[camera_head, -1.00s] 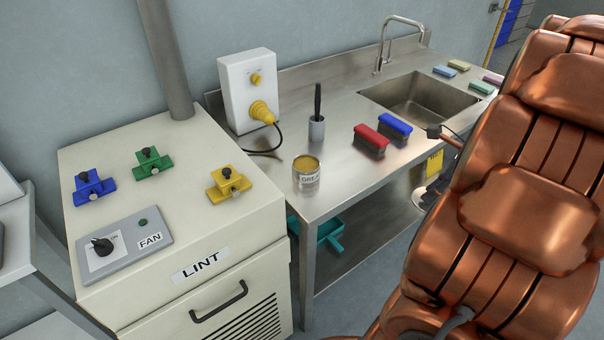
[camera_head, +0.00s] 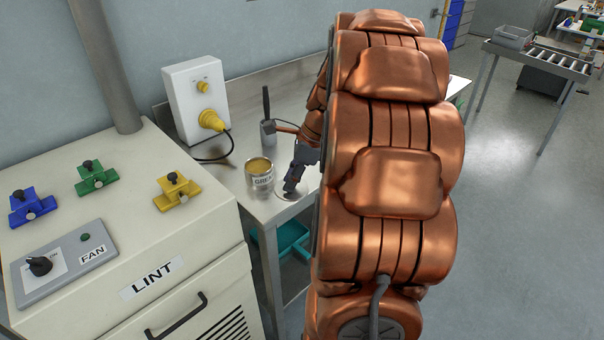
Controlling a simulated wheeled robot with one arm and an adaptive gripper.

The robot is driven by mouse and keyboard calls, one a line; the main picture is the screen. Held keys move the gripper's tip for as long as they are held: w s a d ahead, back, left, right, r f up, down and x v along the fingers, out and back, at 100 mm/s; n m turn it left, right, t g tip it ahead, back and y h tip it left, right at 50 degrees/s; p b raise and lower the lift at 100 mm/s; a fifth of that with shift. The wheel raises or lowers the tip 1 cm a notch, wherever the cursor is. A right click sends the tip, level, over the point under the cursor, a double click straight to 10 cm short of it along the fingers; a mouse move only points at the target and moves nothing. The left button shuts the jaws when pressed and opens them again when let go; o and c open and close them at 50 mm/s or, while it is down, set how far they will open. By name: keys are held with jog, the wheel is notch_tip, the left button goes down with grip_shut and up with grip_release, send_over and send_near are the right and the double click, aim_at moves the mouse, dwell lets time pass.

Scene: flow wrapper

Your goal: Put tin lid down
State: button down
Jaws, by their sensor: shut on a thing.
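The tin lid (camera_head: 282,196) is a thin, flat grey disc at the bench's front edge, just right of the open grease tin. My gripper (camera_head: 291,189) points down at it and is shut on it. The lid looks flat, at or very near the steel top; whether it touches cannot be told. The grease tin (camera_head: 261,181) stands upright with yellowish grease in it, apart from the lid. My fingers hide part of the lid.
The steel bench (camera_head: 237,180) is largely hidden behind my arm. A grey cup with a dark-handled tool (camera_head: 268,131) stands behind the tin. A white socket box (camera_head: 195,100) with a yellow plug is at the back. The LINT cabinet (camera_head: 120,235) is left.

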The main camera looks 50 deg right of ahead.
jog(key=shift+w+d, duration=0.2)
jog(key=shift+w, duration=0.3)
jog(key=w+d+p, duration=0.1)
jog(key=w+d, duration=0.1)
jog(key=d, duration=0.2)
jog(key=w+d+f+p, duration=0.1)
jog(key=w+d, duration=0.2)
jog(key=d, duration=0.1)
jog(key=w+d+p, duration=0.1)
jog(key=w+d, duration=0.2)
jog(key=d, duration=0.1)
jog(key=shift+d+f, duration=0.2)
jog(key=shift+f, duration=0.05)
jog(key=shift+d, duration=0.1)
jog(key=shift+f+p, duration=0.6)
jog(key=shift+f, duration=1.15)
jog(key=shift+f, duration=0.1)
jog(key=c, duration=1)
grip_release()
